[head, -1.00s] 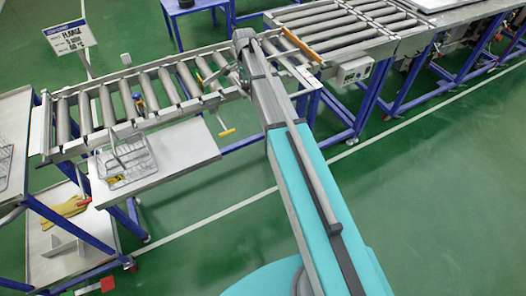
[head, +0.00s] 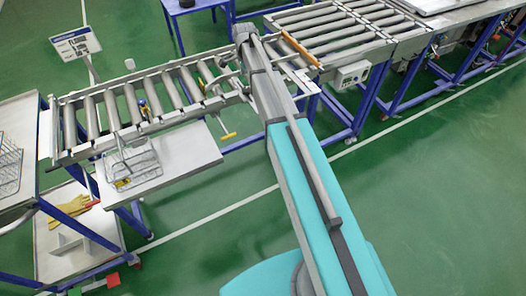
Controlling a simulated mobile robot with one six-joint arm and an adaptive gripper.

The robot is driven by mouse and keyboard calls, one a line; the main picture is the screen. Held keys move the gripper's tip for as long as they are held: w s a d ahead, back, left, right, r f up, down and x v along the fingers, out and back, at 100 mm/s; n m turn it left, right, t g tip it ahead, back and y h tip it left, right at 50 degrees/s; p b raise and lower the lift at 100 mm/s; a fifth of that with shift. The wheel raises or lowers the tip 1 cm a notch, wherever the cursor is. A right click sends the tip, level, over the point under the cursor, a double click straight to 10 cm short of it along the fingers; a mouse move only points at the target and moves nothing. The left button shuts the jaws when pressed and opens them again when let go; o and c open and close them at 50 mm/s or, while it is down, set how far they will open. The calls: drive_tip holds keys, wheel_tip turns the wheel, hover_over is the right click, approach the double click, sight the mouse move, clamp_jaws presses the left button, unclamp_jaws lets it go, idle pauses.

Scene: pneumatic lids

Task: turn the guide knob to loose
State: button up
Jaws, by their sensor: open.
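My arm reaches away from me over the roller conveyor (head: 105,145). Its far end with my gripper (head: 222,80) is small and grey above the rollers, left of the arm's upper joint; its jaws are open, but the fingers are hard to make out. A yellow T-shaped handle (head: 228,135) sticks out below the conveyor's near side rail, just below the gripper area. A small blue and yellow part (head: 143,106) sits at the rollers farther left. I cannot tell which of these is the guide knob, or whether the gripper touches anything.
A wire basket (head: 131,163) stands on a pale shelf (head: 190,160) before the conveyor. A rack (head: 75,240) with yellow gloves (head: 66,212) is at left, a sign (head: 76,43) behind. A grey control box (head: 350,75) hangs on the right conveyor. The green floor in front is open.

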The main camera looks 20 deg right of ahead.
sight(248, 89)
drive_tip(key=shift+r+p, duration=3.85)
drive_tip(key=shift+r, duration=0.35)
drive_tip(key=s+a+f+n+b, duration=0.1)
drive_tip(key=s+f+n+b, duration=0.6)
drive_tip(key=s+f+b, duration=0.4)
drive_tip(key=s+f+n+b, duration=0.8)
drive_tip(key=s+f+b, duration=0.3)
drive_tip(key=s, duration=0.7)
drive_tip(key=shift+a, duration=0.4)
drive_tip(key=shift+s+n, duration=0.15)
drive_tip(key=shift+n, duration=0.15)
